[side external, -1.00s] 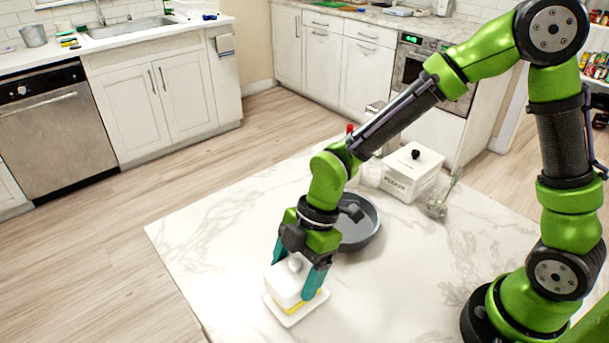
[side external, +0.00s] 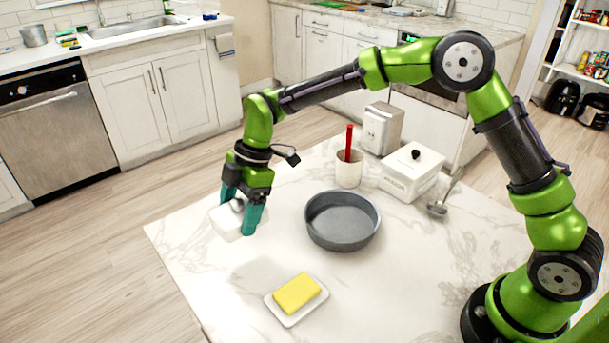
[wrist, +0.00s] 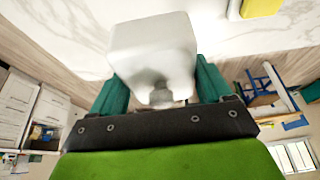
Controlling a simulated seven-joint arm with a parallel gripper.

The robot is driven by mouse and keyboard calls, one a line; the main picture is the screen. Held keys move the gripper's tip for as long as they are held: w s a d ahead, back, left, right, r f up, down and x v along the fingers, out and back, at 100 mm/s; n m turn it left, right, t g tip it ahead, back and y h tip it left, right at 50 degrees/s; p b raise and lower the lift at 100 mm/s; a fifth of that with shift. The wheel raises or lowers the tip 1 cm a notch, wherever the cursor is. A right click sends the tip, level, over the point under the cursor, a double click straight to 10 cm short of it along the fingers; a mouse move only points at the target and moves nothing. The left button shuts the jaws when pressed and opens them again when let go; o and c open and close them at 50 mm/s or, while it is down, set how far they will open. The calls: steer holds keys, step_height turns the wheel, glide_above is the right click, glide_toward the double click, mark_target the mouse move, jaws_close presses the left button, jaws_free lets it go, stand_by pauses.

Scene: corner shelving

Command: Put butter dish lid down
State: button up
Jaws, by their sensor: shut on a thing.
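The white butter dish lid (side external: 228,224) is in my gripper (side external: 241,212), near the left side of the marble table in the side external view. The teal fingers are shut on its knob. In the wrist view the lid (wrist: 152,48) hangs between the fingers (wrist: 160,92). The white butter dish base (side external: 292,318) lies at the front of the table, to the right of and nearer than the lid. A yellow block of butter (side external: 297,293) sits uncovered on it. I cannot tell for sure whether the lid touches the table.
A grey round pan (side external: 342,222) stands to the right of my gripper. Behind it are a white cup with a red utensil (side external: 349,165), a white box with a black knob (side external: 413,170) and a spoon (side external: 444,196). The marble table (side external: 215,270) is bare between the lid and the dish.

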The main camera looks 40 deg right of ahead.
mark_target(241, 257)
step_height(241, 257, down, 10)
steer(key=shift+r, duration=0.25)
steer(key=shift+f, duration=0.15)
steer(key=o, duration=1)
